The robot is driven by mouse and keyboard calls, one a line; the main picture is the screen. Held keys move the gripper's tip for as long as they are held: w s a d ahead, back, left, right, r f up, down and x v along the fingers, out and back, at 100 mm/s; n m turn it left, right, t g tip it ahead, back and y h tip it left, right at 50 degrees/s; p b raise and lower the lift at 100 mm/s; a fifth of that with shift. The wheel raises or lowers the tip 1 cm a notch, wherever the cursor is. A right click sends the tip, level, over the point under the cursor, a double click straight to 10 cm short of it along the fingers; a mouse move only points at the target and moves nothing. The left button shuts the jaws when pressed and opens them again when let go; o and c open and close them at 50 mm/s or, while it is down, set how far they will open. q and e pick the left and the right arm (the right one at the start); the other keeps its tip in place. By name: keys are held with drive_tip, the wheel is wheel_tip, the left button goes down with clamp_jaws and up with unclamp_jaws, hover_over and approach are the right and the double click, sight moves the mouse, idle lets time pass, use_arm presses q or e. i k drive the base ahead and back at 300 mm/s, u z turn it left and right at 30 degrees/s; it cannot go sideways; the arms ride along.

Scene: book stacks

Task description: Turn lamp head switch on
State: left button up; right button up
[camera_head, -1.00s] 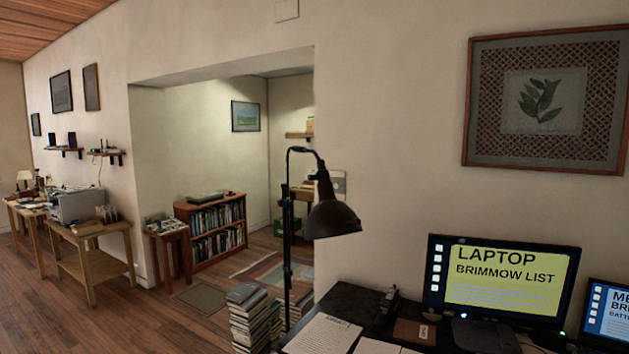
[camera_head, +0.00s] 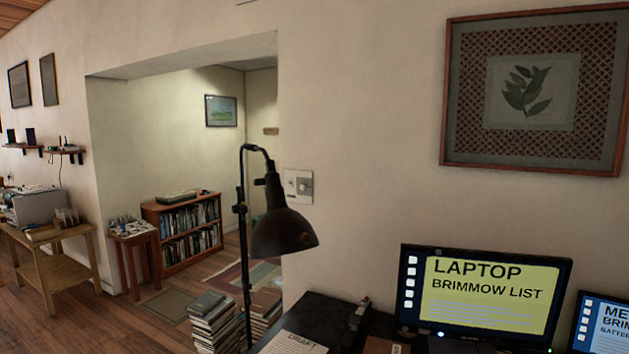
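A black floor lamp stands left of the dark desk, with a thin upright pole and a curved neck. Its dark cone-shaped lamp head (camera_head: 283,232) hangs from the neck and opens downward to the right. No light shows from it. I cannot make out a switch clearly on the head; a small reddish spot shows on its side. Neither of my grippers is in the head view.
The dark desk (camera_head: 318,316) carries papers (camera_head: 302,342) and a lit monitor (camera_head: 484,292). Stacks of books (camera_head: 212,322) stand on the floor by the lamp pole. A wall plate (camera_head: 299,186) is behind the lamp. Open floor lies to the left.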

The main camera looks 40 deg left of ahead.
sight(261, 181)
drive_tip(key=u, duration=0.2)
drive_tip(key=i, duration=1.05)
drive_tip(key=u, duration=0.7)
